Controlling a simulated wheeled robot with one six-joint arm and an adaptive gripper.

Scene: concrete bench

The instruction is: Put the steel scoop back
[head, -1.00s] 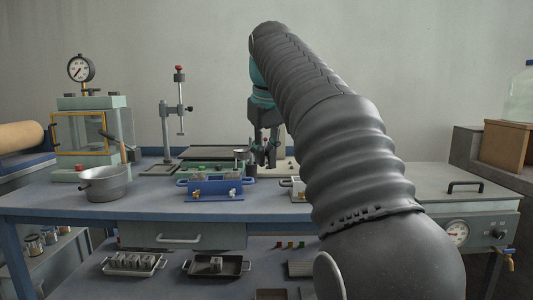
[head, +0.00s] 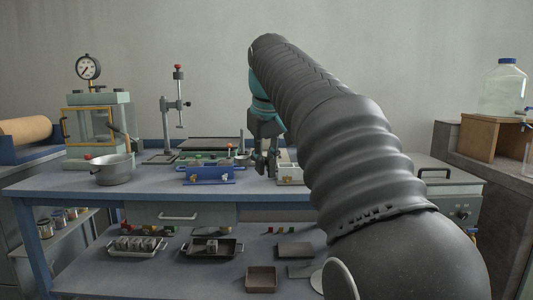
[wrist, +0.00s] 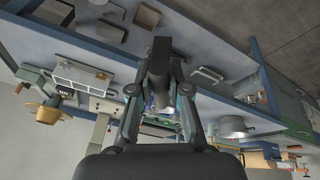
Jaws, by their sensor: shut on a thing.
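I take this piece to be the steel scoop. Its full shape is hidden by the fingers, and it cannot be made out clearly in the head view. I cannot tell whether it touches anything below.
A blue holder (head: 208,175) and a pale holder (head: 290,175) stand near the bench's front edge. A steel pot (head: 114,170) is at left. A stand with a red knob (head: 178,100) rises behind. The lower shelf holds trays (head: 137,246). The bench front between pot and blue holder is clear.

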